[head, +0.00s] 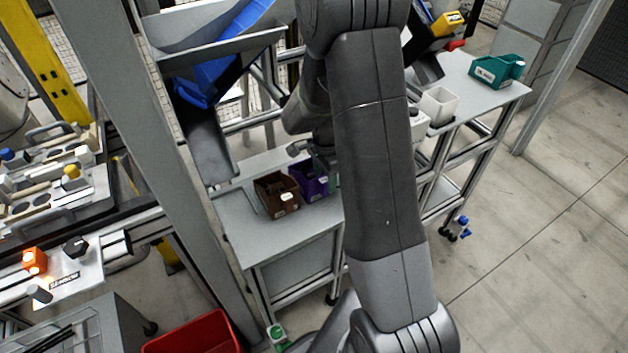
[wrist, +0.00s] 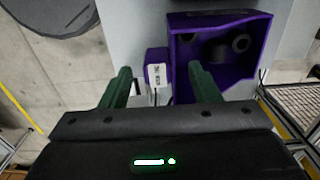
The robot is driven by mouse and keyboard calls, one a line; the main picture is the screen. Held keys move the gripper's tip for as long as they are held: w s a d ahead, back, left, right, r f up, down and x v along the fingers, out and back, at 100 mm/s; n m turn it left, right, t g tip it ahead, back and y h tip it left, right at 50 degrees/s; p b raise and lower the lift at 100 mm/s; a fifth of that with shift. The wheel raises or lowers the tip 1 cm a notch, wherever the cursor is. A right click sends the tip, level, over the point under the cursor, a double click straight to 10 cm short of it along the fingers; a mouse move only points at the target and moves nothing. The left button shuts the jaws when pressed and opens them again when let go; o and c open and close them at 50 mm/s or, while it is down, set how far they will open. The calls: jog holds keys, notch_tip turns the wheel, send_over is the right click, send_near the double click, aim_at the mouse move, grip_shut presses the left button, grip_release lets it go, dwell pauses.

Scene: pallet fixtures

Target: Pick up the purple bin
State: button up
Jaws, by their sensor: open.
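The purple bin (head: 310,184) stands on the grey shelf beside a brown bin, partly hidden behind my arm in the head view. In the wrist view the purple bin (wrist: 262,42) is open toward the camera, with dark round parts inside. Its purple front piece with a white label (wrist: 157,72) appears between my two green fingers. My gripper (wrist: 160,70) is open and holds nothing. I cannot tell whether the fingers are around that front piece or still short of it. In the head view my gripper is mostly hidden by my arm, near the bin.
The brown bin (head: 278,196) stands directly left of the purple bin. The grey shelf (head: 250,232) has free room at its front left. A teal bin (head: 497,70) and a white bin (head: 438,105) stand on the right table. A red bin (head: 193,335) is at the bottom.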

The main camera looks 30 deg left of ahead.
jog(key=shift+f, duration=1.4)
jog(key=shift+c, duration=0.3)
jog(key=shift+w, duration=0.1)
jog(key=c, duration=1.1)
jog(key=shift+r, duration=0.1)
notch_tip(320, 180, up, 10)
jog(key=shift+f, duration=0.2)
notch_tip(320, 180, up, 5)
jog(key=p, duration=0.3)
jog(key=shift+r, duration=0.15)
